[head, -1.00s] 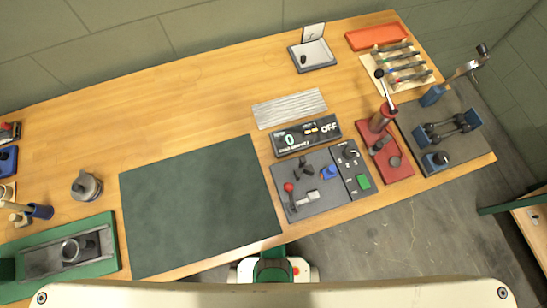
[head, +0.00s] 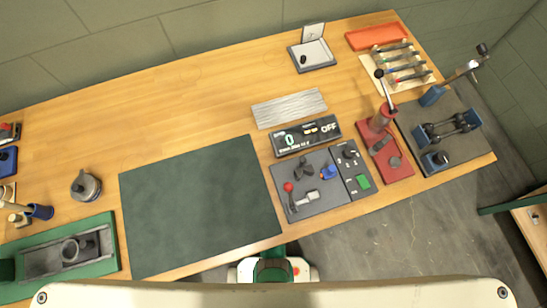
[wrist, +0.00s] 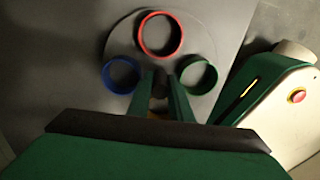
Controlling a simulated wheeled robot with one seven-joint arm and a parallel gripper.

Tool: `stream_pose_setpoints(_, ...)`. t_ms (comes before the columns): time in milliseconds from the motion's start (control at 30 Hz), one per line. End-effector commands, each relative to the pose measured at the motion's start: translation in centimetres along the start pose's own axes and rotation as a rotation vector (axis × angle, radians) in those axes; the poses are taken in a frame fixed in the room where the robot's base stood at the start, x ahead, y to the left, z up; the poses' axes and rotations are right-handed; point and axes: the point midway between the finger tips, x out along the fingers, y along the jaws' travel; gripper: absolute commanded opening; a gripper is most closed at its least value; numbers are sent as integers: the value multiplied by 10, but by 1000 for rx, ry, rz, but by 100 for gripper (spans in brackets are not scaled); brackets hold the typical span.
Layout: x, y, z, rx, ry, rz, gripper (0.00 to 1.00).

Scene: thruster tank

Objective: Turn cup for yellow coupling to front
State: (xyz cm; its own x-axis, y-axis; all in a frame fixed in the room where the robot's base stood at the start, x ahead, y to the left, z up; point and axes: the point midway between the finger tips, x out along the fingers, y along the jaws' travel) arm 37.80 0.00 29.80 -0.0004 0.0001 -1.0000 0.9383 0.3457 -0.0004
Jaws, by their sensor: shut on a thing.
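The wrist view shows a round grey disc (wrist: 131,38) with coloured cups on it. The red-rimmed cup (wrist: 160,53) is at the top of the picture, the blue-rimmed cup (wrist: 106,80) at the left and the green-rimmed cup (wrist: 212,80) at the right. My gripper (wrist: 160,84) is near the disc's middle, its fingers shut on a small dark piece that looks like a centre knob; they mostly hide it. A faint yellowish patch (wrist: 154,116) shows between the fingers; a yellow cup there is otherwise hidden. I cannot make out the disc in the head view.
The wooden bench holds a dark green mat (head: 200,205), a grey control panel (head: 310,205), a display (head: 306,136), a red fixture (head: 399,172) and a green fixture (head: 112,230). A lidded metal pot (head: 86,185) stands left of the mat. The mat is bare.

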Motion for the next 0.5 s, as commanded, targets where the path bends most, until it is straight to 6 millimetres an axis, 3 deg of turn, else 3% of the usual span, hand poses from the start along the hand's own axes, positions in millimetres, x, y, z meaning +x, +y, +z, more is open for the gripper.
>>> stream_pose_setpoints(200,0,1,2,-157,-2,1,0)
stream_pose_setpoints(500,0,1,2,-175,-2,1,0)
